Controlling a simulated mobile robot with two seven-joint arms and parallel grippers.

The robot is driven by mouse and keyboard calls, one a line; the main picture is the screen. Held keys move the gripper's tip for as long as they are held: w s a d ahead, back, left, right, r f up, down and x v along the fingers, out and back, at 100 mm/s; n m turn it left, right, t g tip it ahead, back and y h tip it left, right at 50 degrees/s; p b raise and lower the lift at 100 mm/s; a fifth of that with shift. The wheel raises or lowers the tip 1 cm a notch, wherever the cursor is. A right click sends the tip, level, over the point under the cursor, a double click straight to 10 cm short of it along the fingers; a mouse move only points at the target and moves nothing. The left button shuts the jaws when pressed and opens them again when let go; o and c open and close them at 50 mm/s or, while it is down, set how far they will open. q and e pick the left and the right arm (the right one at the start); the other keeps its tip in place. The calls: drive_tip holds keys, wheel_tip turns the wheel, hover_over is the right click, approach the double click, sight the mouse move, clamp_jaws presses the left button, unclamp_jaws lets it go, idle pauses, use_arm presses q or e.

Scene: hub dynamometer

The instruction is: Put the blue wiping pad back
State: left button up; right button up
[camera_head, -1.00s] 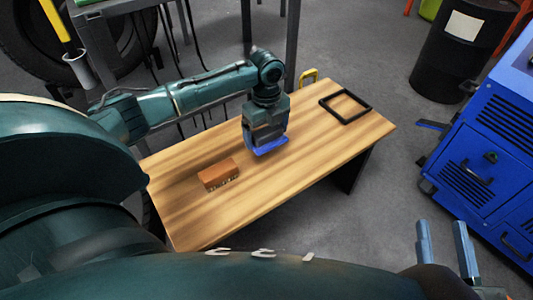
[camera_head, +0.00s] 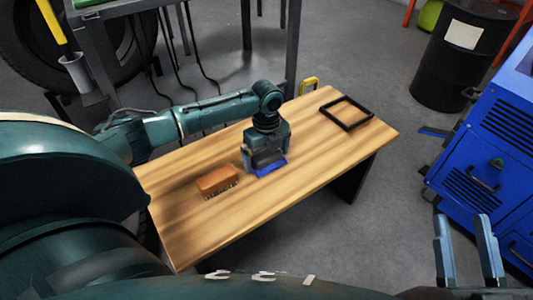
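The blue wiping pad (camera_head: 268,170) is at the fingertips of my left gripper (camera_head: 266,163), low over the middle of the wooden table (camera_head: 220,222). The gripper points down and appears shut on the pad, with a finger at each side of it. I cannot tell whether the pad touches the tabletop; the gripper hides most of its upper face. A black square frame (camera_head: 349,127) lies flat and empty on the table's far right part. My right gripper (camera_head: 466,240) is at the bottom right, off the table, with its two fingers apart and nothing between them.
A brown brush (camera_head: 217,181) with bristles down stands on the table just left of the pad. A yellow object (camera_head: 309,85) is at the table's back edge. A blue cabinet (camera_head: 480,150) and a black drum (camera_head: 458,60) stand to the right. Tabletop between pad and frame is clear.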

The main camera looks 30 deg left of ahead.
sight(267, 153)
use_arm(q)
drive_tip(key=shift+r, duration=0.1)
use_arm(e)
drive_tip(key=shift+f, duration=0.1)
use_arm(q)
drive_tip(key=shift+r, duration=0.55)
wheel_tip(267, 153, up, 4)
drive_tip(key=shift+f+p, duration=0.25)
drive_tip(key=shift+p, duration=0.85)
wheel_tip(267, 153, up, 8)
drive_tip(key=p, duration=0.3)
drive_tip(key=shift+f, duration=0.2)
use_arm(e)
drive_tip(key=shift+s+d+f+g+h, duration=0.15)
drive_tip(key=shift+s+f+g+h, duration=0.1)
drive_tip(key=shift+f+h, duration=0.15)
drive_tip(key=shift+s+d+f+g+h, duration=0.1)
drive_tip(key=shift+f+g+h, duration=0.2)
drive_tip(key=shift+h, duration=0.2)
use_arm(q)
drive_tip(key=shift+s+f, duration=0.1)
use_arm(e)
drive_tip(key=shift+s, duration=0.1)
